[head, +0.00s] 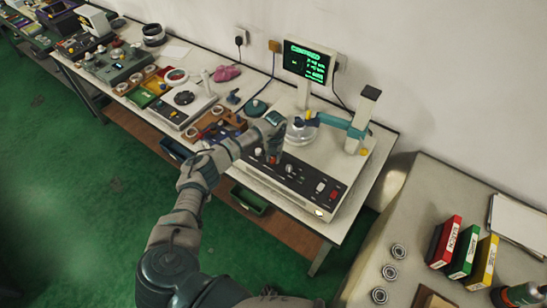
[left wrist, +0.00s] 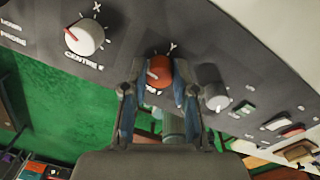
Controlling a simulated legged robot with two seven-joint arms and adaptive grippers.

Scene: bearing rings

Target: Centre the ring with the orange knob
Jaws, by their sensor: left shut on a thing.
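My left gripper (head: 273,156) reaches down to the front control panel of the measuring machine (head: 345,169). In the left wrist view its two fingers (left wrist: 160,82) stand on either side of the orange knob (left wrist: 159,70), shut on it. The knob sits by the letter Y. A white knob (left wrist: 84,38) marked X is to its left, and a grey knob (left wrist: 211,88) is to its right. The shiny ring (head: 299,133) sits on the machine behind my gripper, under the blue-tipped probe arm (head: 335,122). My right gripper is out of view.
A monitor (head: 306,62) with green text stands behind the machine; its heading looks like CENTRED. Trays (head: 218,127) and other instruments fill the bench to the left. At right, another table holds several bearings (head: 389,272) and coloured boxes (head: 464,254).

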